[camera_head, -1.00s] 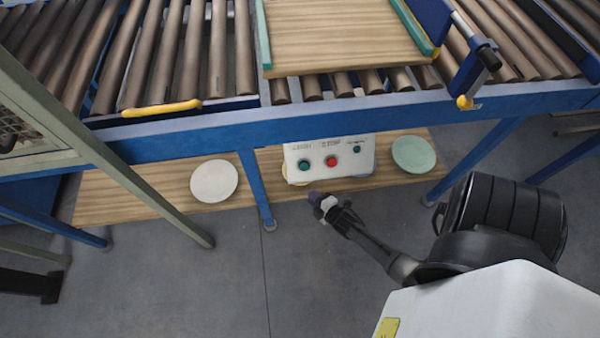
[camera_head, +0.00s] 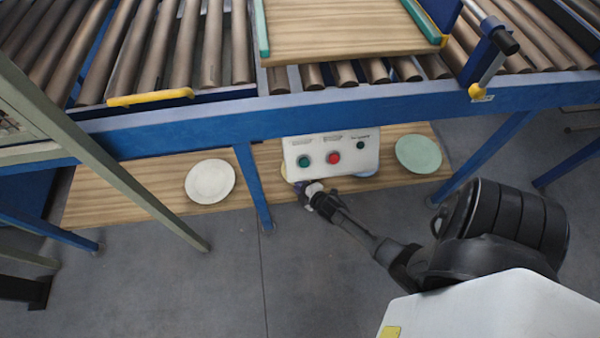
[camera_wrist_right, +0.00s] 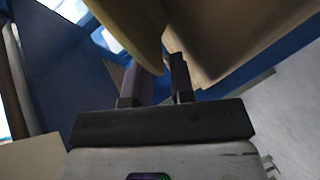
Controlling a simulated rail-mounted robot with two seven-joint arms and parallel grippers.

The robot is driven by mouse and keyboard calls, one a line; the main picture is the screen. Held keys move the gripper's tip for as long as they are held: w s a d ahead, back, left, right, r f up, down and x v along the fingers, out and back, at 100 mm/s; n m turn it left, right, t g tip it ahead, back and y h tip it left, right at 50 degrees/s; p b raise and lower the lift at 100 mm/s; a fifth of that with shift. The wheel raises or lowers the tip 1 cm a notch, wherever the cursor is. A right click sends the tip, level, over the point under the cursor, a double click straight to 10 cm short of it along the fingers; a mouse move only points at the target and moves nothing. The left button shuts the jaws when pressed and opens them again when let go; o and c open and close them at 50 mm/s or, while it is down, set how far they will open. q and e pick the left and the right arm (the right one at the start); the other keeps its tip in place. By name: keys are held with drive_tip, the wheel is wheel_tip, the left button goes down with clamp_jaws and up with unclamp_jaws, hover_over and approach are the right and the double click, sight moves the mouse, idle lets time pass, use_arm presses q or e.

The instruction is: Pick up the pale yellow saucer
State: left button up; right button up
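The pale yellow saucer (camera_wrist_right: 132,22) shows large in the right wrist view, its rim reaching down between the two fingers. In the head view it is mostly hidden by the control box; a small yellowish edge (camera_head: 284,171) shows at the box's lower left. My right gripper (camera_wrist_right: 157,68) is open, with a finger on each side of the saucer's rim; I cannot tell whether either touches it. In the head view the right gripper (camera_head: 304,188) is at the lower left edge of the control box. My left gripper is not in view.
The control box (camera_head: 345,153) hangs over the wooden shelf (camera_head: 140,185). A white plate (camera_head: 210,181) lies left on the shelf and a pale green plate (camera_head: 418,154) right. The blue frame (camera_head: 180,130) and rollers are above.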

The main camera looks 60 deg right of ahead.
clamp_jaws()
idle(0.4)
